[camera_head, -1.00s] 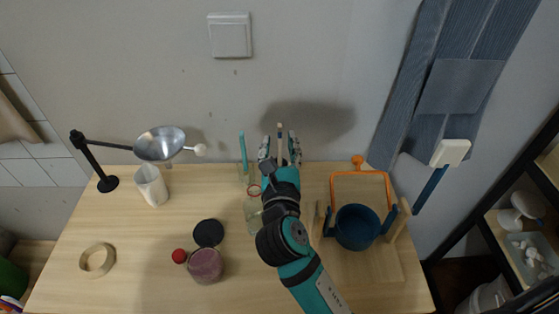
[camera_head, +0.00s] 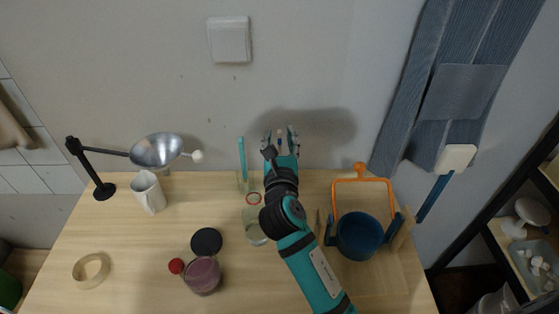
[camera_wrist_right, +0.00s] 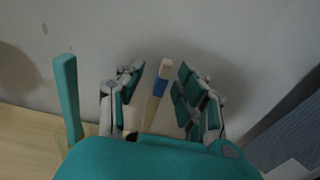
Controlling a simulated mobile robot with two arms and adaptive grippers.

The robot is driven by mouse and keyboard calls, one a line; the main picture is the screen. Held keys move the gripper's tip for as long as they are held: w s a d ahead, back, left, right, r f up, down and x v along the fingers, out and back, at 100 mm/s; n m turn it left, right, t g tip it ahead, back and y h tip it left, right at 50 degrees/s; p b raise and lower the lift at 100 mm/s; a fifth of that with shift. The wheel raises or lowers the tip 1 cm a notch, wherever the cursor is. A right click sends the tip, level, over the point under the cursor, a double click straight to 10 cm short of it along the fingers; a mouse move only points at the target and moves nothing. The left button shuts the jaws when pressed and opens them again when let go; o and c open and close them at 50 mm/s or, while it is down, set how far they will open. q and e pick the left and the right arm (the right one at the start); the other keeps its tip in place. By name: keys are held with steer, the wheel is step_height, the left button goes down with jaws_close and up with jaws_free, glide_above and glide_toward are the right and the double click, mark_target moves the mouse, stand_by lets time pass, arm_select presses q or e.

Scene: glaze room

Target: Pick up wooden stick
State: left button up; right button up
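The wooden stick (camera_wrist_right: 156,98) is pale with a blue band near its squared top. In the right wrist view it stands tilted slightly between the fingers of my right gripper (camera_wrist_right: 157,97), with gaps on both sides. In the head view my right gripper (camera_head: 280,136) is open near the wall end of the table, and only a small part of the stick shows between its fingers. The stick's lower end is hidden behind my gripper. My left gripper is not in view.
A teal stick (camera_head: 241,158) stands just left of my right gripper. A glass jar (camera_head: 255,228) is beside my forearm. A blue pot (camera_head: 360,236) and orange frame (camera_head: 391,192) stand right. A funnel (camera_head: 156,150) on a black stand and white mug (camera_head: 150,195) are left.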

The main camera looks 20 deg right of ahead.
jaws_close()
stand_by(0.5)
